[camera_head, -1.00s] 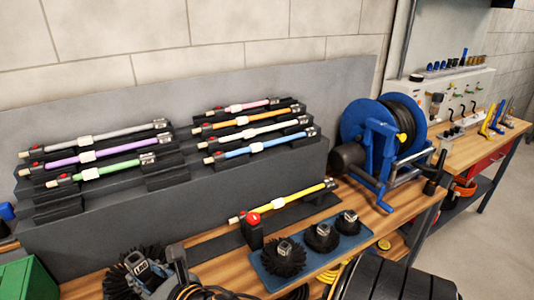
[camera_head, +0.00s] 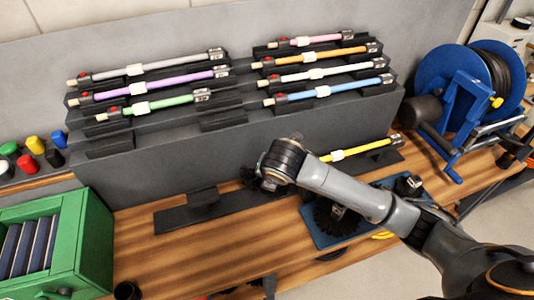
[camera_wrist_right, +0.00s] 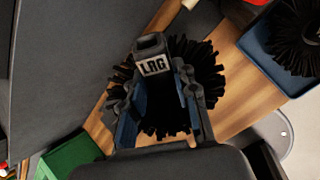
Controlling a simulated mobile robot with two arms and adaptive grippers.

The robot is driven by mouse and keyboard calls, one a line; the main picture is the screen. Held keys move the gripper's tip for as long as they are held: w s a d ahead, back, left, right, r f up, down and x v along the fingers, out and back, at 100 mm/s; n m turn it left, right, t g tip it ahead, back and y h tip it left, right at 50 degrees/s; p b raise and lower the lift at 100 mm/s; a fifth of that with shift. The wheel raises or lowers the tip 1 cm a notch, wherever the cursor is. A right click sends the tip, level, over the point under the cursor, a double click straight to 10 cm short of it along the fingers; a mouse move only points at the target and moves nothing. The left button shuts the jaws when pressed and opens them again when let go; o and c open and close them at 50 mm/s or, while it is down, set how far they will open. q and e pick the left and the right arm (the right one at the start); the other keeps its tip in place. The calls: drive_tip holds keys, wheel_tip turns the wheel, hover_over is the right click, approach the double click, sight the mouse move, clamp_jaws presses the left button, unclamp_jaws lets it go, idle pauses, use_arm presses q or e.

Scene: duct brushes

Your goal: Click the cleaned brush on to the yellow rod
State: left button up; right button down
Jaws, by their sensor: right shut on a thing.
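My right gripper (camera_wrist_right: 155,90) is shut on a brush (camera_wrist_right: 153,66) marked "LRG", with black bristles fanning out behind its grey socket. In the head view, the right arm reaches in from the right, and its wrist hides most of the gripper; some bristles (camera_head: 250,178) show beside it. The brush is above the bench. The yellow rod (camera_head: 365,150) lies low on the bench, in front of the rack. My right arm covers its left end, so whether the brush touches the rod cannot be told. My left gripper is not in view.
A grey rack (camera_head: 160,165) behind holds several coloured rods. A blue tray (camera_head: 312,232) with black brushes (camera_head: 338,217) is partly under my arm. A green cabinet (camera_head: 95,240) stands left and a blue reel (camera_head: 450,90) right. The front left bench (camera_head: 170,260) is mostly clear.

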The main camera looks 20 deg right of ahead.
drive_tip(key=w+m, duration=0.1)
drive_tip(key=w+m+g+y, duration=0.1)
drive_tip(key=m, duration=0.1)
drive_tip(key=w+f+m+g, duration=0.1)
drive_tip(key=shift+d+m+y+p, duration=0.35)
drive_tip(key=shift+m+y+p, duration=0.05)
use_arm(q)
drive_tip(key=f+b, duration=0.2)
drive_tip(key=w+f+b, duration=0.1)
drive_tip(key=b, duration=0.1)
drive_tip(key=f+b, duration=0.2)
drive_tip(key=b, duration=0.1)
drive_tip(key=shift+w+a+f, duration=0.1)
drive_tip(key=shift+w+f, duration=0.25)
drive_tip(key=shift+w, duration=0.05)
use_arm(e)
wheel_tip(320, 180, down, 6)
drive_tip(key=w+d+m+y, duration=0.1)
drive_tip(key=w+m+y, duration=0.1)
drive_tip(key=m, duration=0.3)
drive_tip(key=shift+w+d+r, duration=0.15)
drive_tip(key=shift+w+d, duration=0.1)
drive_tip(key=shift+w, duration=0.15)
use_arm(q)
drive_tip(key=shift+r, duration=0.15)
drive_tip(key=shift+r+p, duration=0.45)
drive_tip(key=shift+p, duration=0.2)
use_arm(e)
drive_tip(key=shift+s+r, duration=0.1)
drive_tip(key=shift+r, duration=0.1)
